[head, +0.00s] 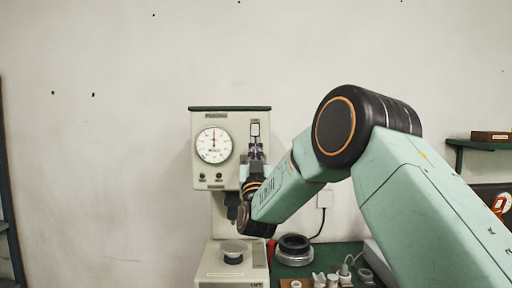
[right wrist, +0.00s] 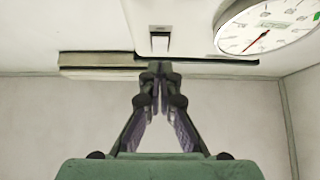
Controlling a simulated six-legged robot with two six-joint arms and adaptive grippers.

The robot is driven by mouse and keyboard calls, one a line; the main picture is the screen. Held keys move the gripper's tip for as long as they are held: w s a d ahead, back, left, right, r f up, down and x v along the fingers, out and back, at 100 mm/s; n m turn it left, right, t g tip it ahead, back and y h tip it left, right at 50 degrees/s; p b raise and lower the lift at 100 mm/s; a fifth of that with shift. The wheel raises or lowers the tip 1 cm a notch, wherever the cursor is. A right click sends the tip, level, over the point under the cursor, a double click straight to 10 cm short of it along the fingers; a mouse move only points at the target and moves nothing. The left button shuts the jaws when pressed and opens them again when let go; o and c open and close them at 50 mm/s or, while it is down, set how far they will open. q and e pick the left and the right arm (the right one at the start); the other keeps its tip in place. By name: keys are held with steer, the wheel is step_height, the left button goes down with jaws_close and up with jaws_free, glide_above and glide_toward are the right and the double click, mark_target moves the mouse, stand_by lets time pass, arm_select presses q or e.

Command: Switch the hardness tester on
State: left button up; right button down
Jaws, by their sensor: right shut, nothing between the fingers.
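The hardness tester (head: 230,112) stands against the wall, a pale machine with a round dial (head: 214,145), small knobs below it and an anvil (head: 233,250) on its base. A switch plate (head: 255,129) is on the right of its front; in the right wrist view the dark-edged rocker switch (right wrist: 160,41) shows just beyond the fingertips. My right gripper (head: 256,150) is shut and empty, its fingertips (right wrist: 157,67) together just below the switch in the head view. I cannot tell whether they touch the tester. My left gripper is out of view.
A green bench (head: 342,251) at the right holds a dark ring-shaped part (head: 294,244) and several small items. A wall socket (head: 324,199) with a cable is behind. A shelf (head: 480,144) with a box is at far right. The wall left of the tester is clear.

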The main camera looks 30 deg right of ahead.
steer(key=s+a+f+b, duration=0.2)
steer(key=s+a+f, duration=0.1)
steer(key=f, duration=0.4)
steer(key=shift+s+f, duration=0.2)
steer(key=shift+s, duration=0.65)
steer(key=shift+w+d+f, duration=0.1)
steer(key=shift+w, duration=0.05)
